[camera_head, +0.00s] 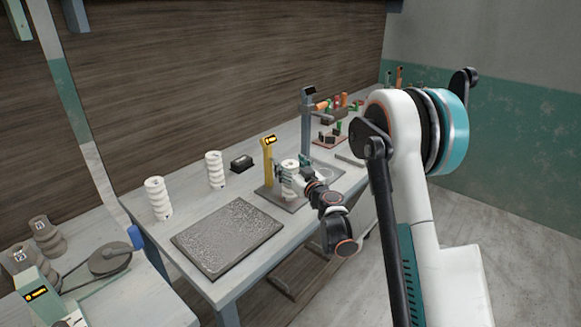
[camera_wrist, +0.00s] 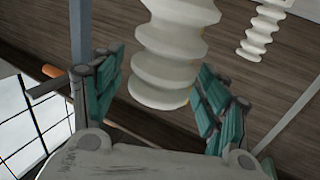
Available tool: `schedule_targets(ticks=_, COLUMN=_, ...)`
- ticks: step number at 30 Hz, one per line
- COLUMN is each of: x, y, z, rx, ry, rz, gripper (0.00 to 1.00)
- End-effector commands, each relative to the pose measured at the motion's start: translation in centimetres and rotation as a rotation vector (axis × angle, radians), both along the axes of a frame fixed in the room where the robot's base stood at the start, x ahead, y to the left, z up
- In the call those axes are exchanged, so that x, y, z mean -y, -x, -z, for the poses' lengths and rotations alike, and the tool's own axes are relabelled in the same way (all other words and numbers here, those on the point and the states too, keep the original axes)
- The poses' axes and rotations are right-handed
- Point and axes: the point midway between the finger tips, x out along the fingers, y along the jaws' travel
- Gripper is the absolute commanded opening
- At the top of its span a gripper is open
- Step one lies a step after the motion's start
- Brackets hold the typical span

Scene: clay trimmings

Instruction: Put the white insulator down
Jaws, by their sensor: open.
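A white ribbed insulator (camera_head: 290,166) is upright at the yellow post (camera_head: 268,158), over a dark base plate (camera_head: 268,191). In the wrist view the same insulator (camera_wrist: 168,60) fills the space between the teal finger pads. My gripper (camera_head: 288,177) is open around it, and gaps show beside the pads. The fingers partly hide its lower part in the head view, so I cannot tell exactly how its foot meets the plate.
Two more white insulators (camera_head: 158,198) (camera_head: 216,170) stand on the table to the left. A textured dark mat (camera_head: 228,237) lies in front. A small black box (camera_head: 241,163) and a blue-grey post (camera_head: 307,125) stand nearby.

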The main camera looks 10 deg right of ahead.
Motion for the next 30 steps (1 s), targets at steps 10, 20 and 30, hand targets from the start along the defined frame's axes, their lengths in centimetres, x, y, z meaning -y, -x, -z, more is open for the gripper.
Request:
schedule_targets(ticks=10, x=1.0, y=3.8, z=-0.4, rx=0.000, ry=0.000, rz=0.001, gripper=0.68)
schedule_targets(ticks=20, x=2.5, y=9.9, z=-0.1, rx=0.000, ry=0.000, rz=0.002, gripper=0.68)
schedule_targets(ticks=30, x=3.4, y=11.8, z=-2.6, rx=0.021, ry=-0.002, rz=0.042, gripper=0.68)
